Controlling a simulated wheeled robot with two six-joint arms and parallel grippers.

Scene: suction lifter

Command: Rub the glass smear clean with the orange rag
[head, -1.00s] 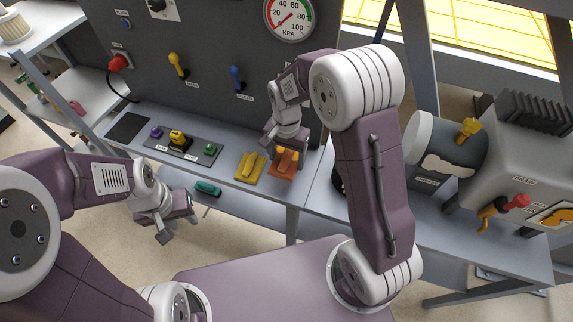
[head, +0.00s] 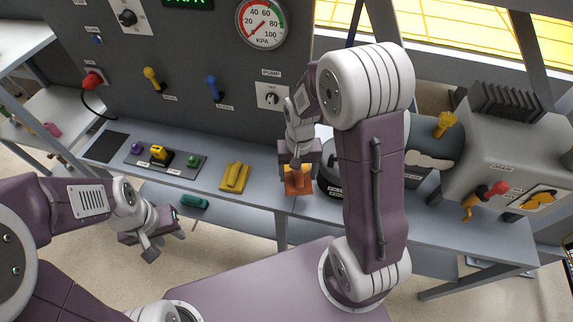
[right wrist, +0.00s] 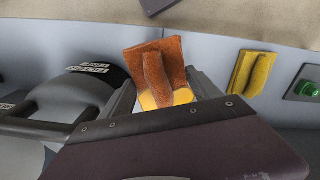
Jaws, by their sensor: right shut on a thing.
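The orange rag (head: 298,186) is at the front edge of the grey bench, and its height above the bench is unclear. My right gripper (head: 299,168) is over it, shut on its raised ridge; the rag also shows between the fingers in the right wrist view (right wrist: 138,58). Yellow-orange smudges mark a framed pane (head: 537,199) on the grey machine at the right; this looks like the smeared glass, partly cut by a dark slanted edge. My left gripper (head: 163,245) is open and empty, in front of the bench at the left.
A folded yellow cloth (head: 234,177) lies left of the rag. A button strip (head: 165,160) is further left. A dark round object (head: 328,181) stands just right of my right gripper. The grey machine (head: 505,150) has a red-handled valve (head: 497,189) beside the pane.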

